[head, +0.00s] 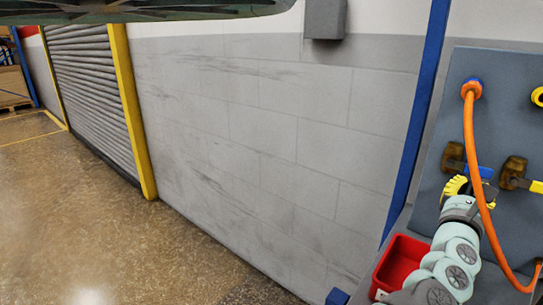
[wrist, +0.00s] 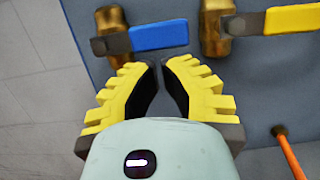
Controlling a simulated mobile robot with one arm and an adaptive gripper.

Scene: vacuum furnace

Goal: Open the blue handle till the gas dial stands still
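The blue handle (wrist: 160,36) is a flat lever on a brass valve (wrist: 112,32), lying roughly level and pointing right in the wrist view. In the head view the blue handle (head: 482,172) is partly hidden by an orange hose and my gripper (head: 456,187). My gripper (wrist: 160,66) is just below the blue handle in the wrist view, apart from it in the picture. Its yellow fingers have a narrow gap between the tips, with nothing between them. I cannot make out a gas dial in either view.
A second brass valve with a yellow handle (wrist: 293,19) is close to the right. An orange hose (head: 470,130) hangs across the grey panel (head: 500,85) near my arm. A red bin (head: 402,262) stands left of my arm. The floor at left is clear.

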